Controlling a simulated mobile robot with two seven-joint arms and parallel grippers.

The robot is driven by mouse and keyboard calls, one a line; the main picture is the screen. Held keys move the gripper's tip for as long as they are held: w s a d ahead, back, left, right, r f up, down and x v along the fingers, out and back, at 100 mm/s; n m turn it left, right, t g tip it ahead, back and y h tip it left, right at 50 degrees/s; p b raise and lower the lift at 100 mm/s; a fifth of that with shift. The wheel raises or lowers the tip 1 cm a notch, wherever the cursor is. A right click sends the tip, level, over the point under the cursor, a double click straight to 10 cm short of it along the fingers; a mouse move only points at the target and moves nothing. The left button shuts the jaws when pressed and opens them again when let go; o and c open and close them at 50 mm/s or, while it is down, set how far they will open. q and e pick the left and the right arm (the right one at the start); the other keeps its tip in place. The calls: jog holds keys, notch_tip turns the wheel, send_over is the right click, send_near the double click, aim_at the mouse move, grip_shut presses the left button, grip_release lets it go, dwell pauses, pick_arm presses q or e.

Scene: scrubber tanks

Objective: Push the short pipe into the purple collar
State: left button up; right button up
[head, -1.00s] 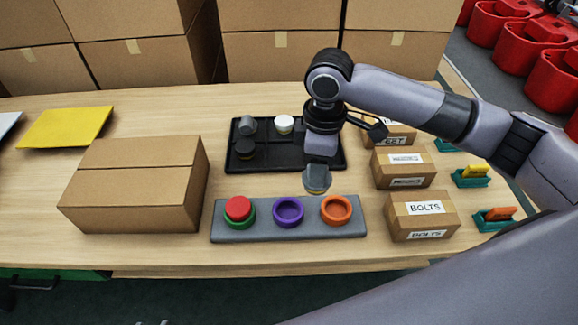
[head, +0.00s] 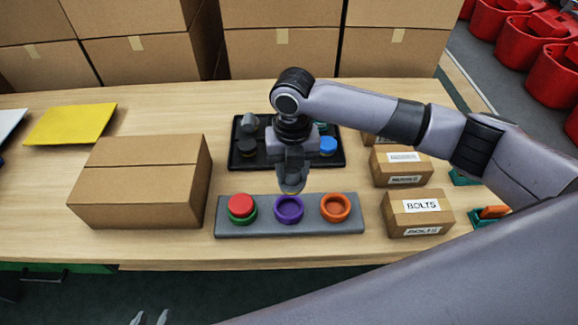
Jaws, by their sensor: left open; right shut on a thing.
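The purple collar (head: 289,211) is the middle one of three round fittings on a grey block (head: 262,229). My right gripper (head: 292,174) points down and is shut on the short pipe (head: 292,189), a small grey piece with a tan lower edge. The pipe is just above and behind the collar in the picture; whether it touches the rim I cannot tell. The collar's opening shows in front of it. My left gripper (head: 149,318) is open and empty; only its fingertips show at the bottom edge.
A red piece sits in the green collar (head: 241,208) on the left; the orange collar (head: 335,208) on the right is empty. A black tray (head: 236,163) with several parts lies behind. A large carton (head: 140,180) stands left, a BOLTS box (head: 417,212) right.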

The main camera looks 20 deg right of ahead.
aim_at(289, 188)
jog(key=n, duration=0.3)
jog(key=shift+w+a+f, duration=0.15)
jog(key=shift+a+f, duration=0.05)
jog(key=shift+a, duration=0.1)
notch_tip(289, 188, down, 5)
jog(key=b, duration=0.5)
jog(key=shift+r, duration=0.1)
jog(key=shift+f, duration=0.55)
jog(key=shift+f, duration=0.15)
jog(key=shift+f, duration=0.35)
jog(key=shift+f, duration=0.25)
jog(key=shift+f, duration=0.35)
dwell(0.6)
jog(key=shift+f+p, duration=0.2)
jog(key=shift+p, duration=0.2)
